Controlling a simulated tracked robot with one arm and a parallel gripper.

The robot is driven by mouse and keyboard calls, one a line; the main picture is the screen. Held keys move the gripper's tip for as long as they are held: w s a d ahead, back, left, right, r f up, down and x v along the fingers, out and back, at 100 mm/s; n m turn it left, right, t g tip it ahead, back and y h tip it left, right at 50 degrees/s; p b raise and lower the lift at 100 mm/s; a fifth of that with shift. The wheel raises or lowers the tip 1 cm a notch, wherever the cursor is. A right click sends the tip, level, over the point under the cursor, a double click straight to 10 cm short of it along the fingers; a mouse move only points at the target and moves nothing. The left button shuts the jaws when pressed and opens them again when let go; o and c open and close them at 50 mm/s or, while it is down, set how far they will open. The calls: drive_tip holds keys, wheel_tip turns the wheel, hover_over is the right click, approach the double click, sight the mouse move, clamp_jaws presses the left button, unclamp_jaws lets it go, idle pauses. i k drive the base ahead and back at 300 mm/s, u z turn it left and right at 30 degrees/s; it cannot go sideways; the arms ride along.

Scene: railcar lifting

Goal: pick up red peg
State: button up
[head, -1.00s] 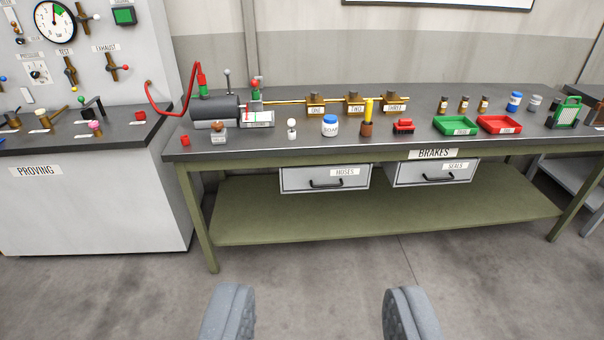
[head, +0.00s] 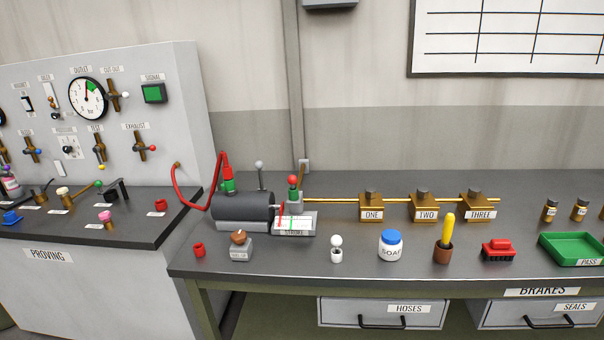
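A small red cylinder-like piece (head: 199,250) stands at the front left corner of the dark bench top. A second small red piece (head: 160,205) is on the proving bench, near its right edge. A thin upright red stick (head: 281,213) shows by the white label plate beside the dark cylinder (head: 242,206). I cannot tell for sure which of these is the red peg. My gripper is outside the picture.
On the bench stand a bell-like knob on a grey block (head: 239,246), a white-knobbed piece (head: 336,248), a soap jar (head: 390,246), a brown pot with a yellow handle (head: 444,244), a red brush (head: 498,250) and a green tray (head: 575,249). A red hose (head: 178,195) arches behind.

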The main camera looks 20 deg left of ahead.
sight(292, 179)
drive_tip(key=u, duration=0.1)
drive_tip(key=i, duration=1.3)
drive_tip(key=u, duration=0.35)
drive_tip(key=i, duration=1.45)
drive_tip(key=u, duration=0.2)
